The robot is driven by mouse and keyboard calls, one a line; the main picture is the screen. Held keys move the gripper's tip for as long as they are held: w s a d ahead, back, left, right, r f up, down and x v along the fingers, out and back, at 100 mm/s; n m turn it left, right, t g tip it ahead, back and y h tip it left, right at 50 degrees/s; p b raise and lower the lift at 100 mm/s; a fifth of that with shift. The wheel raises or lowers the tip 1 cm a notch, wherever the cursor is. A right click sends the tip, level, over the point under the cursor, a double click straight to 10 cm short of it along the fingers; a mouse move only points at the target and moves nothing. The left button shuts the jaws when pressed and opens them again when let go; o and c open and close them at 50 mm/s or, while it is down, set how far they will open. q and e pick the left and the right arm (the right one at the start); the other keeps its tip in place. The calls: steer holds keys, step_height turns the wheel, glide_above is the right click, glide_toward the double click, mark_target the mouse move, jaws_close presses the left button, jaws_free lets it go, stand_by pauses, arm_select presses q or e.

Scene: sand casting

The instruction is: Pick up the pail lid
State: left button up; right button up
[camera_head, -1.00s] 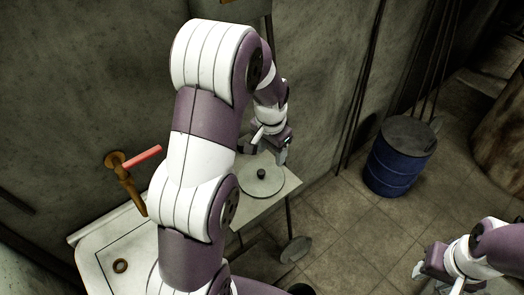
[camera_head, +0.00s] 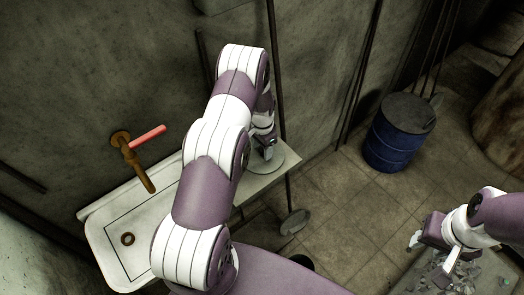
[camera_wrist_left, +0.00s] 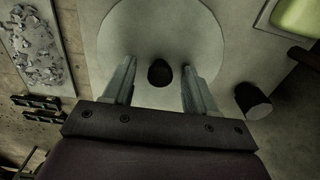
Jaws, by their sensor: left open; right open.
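The pail lid (camera_head: 287,164) is a flat, round, pale disc on the light counter, partly hidden by my left arm in the head view. In the left wrist view the pail lid (camera_wrist_left: 160,28) fills the upper middle, with its dark knob (camera_wrist_left: 160,73) standing between my fingers. My left gripper (camera_wrist_left: 158,85) is open, with one finger on each side of the knob and a visible gap to both. In the head view my left gripper (camera_head: 267,150) is over the lid. My right gripper (camera_head: 432,251) is open and empty at the lower right, away from the lid.
A white sink (camera_head: 150,215) with a brass tap (camera_head: 135,165) and red handle is on the left. A blue drum (camera_head: 392,140) stands on the floor to the right. A dark cylinder (camera_wrist_left: 253,101) and a tray of grey scraps (camera_wrist_left: 52,15) flank the lid in the wrist view.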

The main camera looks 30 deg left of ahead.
arm_select(q)
steer(key=shift+f, duration=0.3)
jaws_close()
steer(key=shift+w+r, duration=0.1)
steer(key=shift+r, duration=0.05)
